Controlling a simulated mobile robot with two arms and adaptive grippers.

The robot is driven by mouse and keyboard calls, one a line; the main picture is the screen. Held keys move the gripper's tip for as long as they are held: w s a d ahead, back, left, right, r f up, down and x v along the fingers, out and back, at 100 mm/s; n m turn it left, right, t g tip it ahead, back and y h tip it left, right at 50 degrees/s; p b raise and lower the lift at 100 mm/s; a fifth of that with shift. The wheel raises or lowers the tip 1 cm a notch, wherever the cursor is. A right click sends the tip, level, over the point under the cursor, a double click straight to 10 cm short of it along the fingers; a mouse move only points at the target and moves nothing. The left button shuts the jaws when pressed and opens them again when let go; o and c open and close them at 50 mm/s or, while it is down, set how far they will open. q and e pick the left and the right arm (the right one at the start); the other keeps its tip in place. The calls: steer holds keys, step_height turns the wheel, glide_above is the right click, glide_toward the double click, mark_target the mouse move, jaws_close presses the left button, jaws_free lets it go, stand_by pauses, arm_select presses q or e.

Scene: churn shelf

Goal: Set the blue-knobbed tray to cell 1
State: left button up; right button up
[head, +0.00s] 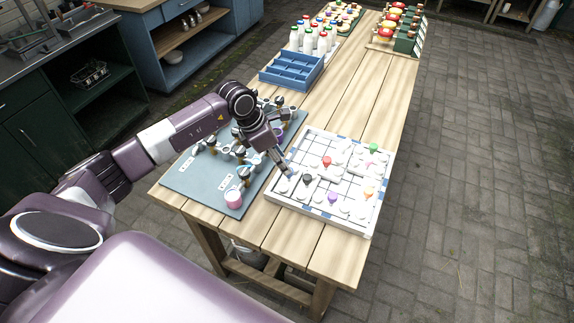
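The white gridded board (322,213) lies on the near part of the wooden table. Small white trays with coloured knobs sit on it: a red knob (327,160), a green knob (373,147), a black knob (307,178), a purple knob (333,197) and an orange knob (368,191). My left gripper (288,173) points down at the board's left side. A small bluish spot shows at its fingertips; the blue knob is not clearly visible and may be hidden there. Whether the fingers are shut on it, I cannot tell. Cell numbers are not readable. My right gripper is out of view.
A blue divided crate (291,70) and white bottles (308,41) stand farther back. Bare tabletop (375,90) lies behind the board.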

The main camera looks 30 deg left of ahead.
mark_target(289, 177)
arm_select(q)
steer(key=shift+p+x, duration=0.6)
steer(key=shift+x, duration=1.8)
steer(key=shift+d, duration=0.1)
jaws_close()
